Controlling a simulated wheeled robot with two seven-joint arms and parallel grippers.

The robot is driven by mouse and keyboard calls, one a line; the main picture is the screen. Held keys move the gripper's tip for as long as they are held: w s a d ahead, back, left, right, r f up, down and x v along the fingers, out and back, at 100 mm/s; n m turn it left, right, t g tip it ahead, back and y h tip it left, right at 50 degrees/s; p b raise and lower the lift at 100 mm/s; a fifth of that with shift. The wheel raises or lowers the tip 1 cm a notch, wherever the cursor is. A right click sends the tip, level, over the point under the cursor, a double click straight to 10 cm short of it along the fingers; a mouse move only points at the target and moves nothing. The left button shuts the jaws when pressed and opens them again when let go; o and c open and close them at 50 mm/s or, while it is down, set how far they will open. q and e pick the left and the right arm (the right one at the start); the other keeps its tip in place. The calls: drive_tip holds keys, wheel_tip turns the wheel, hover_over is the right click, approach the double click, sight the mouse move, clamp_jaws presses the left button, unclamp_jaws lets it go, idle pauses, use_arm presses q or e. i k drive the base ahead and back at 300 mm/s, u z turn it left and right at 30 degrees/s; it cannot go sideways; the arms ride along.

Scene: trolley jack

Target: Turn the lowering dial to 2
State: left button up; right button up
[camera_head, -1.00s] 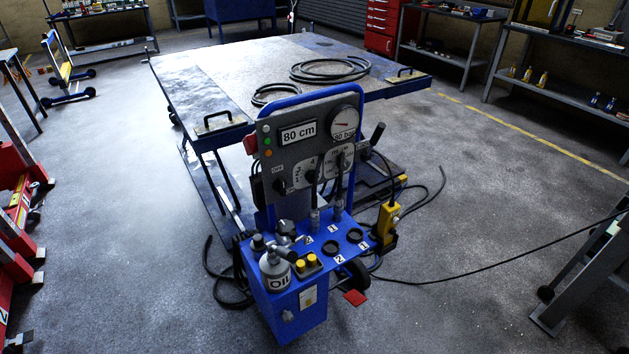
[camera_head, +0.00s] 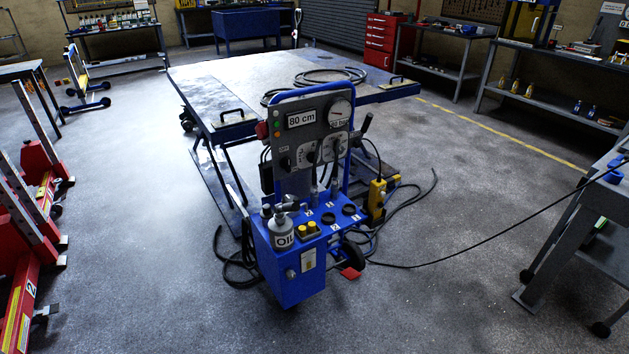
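The blue trolley jack unit (camera_head: 297,262) stands upright on the floor at the centre of the head view. Its grey control panel (camera_head: 291,178) carries an "80 cm" display (camera_head: 301,118) and a round pressure gauge (camera_head: 339,111). Below them are a dark switch (camera_head: 285,163) and two white dial plates, a left dial (camera_head: 304,156) and a right dial (camera_head: 341,143). The dials' markings and settings are too small to read, and I cannot tell which one is the lowering dial. Neither of my grippers is in view.
A lift table (camera_head: 240,75) stands right behind the unit. Black hoses and a cable (camera_head: 465,245) lie on the floor to the right. Red equipment (camera_head: 40,205) stands at left and a grey bench (camera_head: 575,235) at right. Floor in front of the unit is clear.

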sight(309, 156)
drive_tip(key=u, duration=3.8)
drive_tip(key=i, duration=0.1)
drive_tip(key=z, duration=2.85)
drive_tip(key=i, duration=1.25)
drive_tip(key=z, duration=0.4)
